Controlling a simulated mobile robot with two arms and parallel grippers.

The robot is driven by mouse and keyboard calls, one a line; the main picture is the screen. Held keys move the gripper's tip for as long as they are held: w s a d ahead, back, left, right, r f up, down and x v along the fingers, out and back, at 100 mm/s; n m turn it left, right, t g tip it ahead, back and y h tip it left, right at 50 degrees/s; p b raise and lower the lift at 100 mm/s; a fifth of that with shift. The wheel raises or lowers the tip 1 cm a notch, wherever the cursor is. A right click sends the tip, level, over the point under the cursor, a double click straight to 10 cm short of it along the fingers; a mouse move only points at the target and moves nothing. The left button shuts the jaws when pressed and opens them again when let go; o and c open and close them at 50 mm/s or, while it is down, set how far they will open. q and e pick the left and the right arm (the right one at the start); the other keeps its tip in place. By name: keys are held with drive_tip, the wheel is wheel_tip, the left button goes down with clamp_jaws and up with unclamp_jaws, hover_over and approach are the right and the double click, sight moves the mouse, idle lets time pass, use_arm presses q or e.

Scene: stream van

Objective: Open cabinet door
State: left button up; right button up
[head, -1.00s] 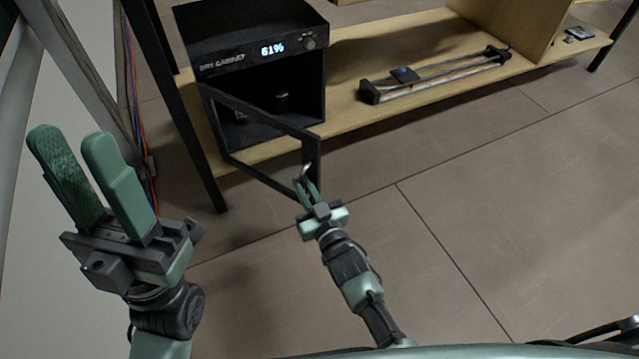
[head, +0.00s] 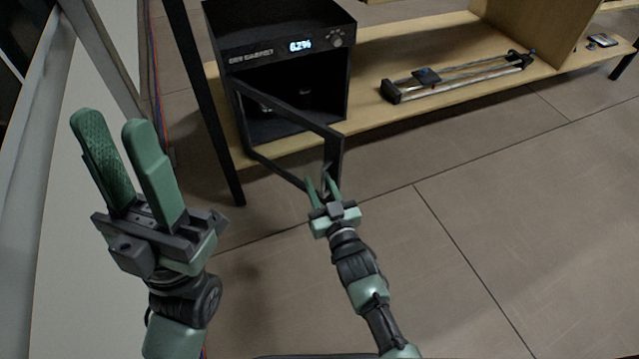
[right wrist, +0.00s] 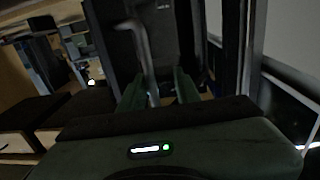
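The black cabinet (head: 285,45) with a lit 62% display stands on the wooden shelf. Its door (head: 285,108), a dark frame with a see-through pane, is swung well out toward me, and the compartment shows behind it. My right gripper (head: 322,180) is at the door's free edge, its fingers spread on either side of the metal handle (right wrist: 143,55). The right wrist view shows the handle between the fingers with gaps; contact is hard to tell. My left gripper (head: 111,120) is raised at the left, fingers apart and empty, away from the cabinet.
A rail slider (head: 460,78) lies on the wooden shelf (head: 365,95) right of the cabinet. A black shelf post (head: 207,105) stands between my left gripper and the cabinet. The tiled floor (head: 490,190) in front and to the right is clear.

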drive_tip(key=shift+s+d+f, duration=0.1)
drive_tip(key=p+v, duration=0.3)
drive_tip(key=v, duration=0.4)
drive_tip(key=shift+s, duration=0.3)
